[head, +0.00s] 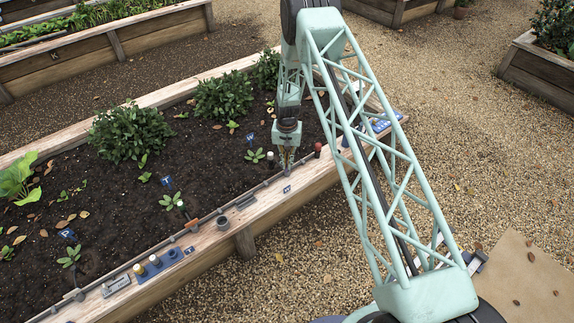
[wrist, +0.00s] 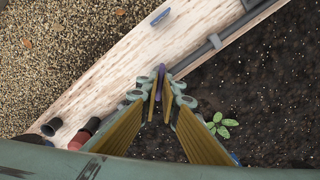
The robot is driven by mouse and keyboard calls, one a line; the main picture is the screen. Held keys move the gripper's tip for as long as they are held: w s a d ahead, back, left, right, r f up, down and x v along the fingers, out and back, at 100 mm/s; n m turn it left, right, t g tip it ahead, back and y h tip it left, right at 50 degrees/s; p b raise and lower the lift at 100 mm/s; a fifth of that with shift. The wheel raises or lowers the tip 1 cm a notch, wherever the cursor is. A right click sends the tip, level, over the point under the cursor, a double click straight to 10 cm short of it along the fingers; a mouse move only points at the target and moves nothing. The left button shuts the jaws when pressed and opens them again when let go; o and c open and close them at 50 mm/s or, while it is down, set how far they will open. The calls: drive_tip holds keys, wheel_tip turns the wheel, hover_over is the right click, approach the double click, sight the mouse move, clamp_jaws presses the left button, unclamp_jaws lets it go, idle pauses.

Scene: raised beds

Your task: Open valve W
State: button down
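My gripper (head: 287,165) points down at the front plank of the middle raised bed, beside the grey pipe. In the wrist view its yellow-padded fingers (wrist: 161,95) are closed in on a narrow purple handle (wrist: 161,71), with a pad on either side of it. The handle stands by the grey pipe (wrist: 213,42), and its lower part is hidden by the fingers. A small label plate (wrist: 160,17) lies on the plank near the handle. It also shows in the head view (head: 287,189). I cannot read its letter surely.
A red-capped post (head: 318,149) stands just right of my gripper; a red cylinder (wrist: 80,138) and dark cup (wrist: 51,126) show in the wrist view. A seedling (wrist: 221,125) grows nearby in the soil. Gravel lies in front.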

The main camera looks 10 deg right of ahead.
drive_tip(key=n, duration=0.4)
drive_tip(key=shift+n+b, duration=0.3)
drive_tip(key=shift+n, duration=2.2)
drive_tip(key=c, duration=2.9)
unclamp_jaws()
drive_tip(key=shift+o, duration=0.2)
drive_tip(key=shift+r, duration=0.15)
wheel_tip(320, 180, up, 12)
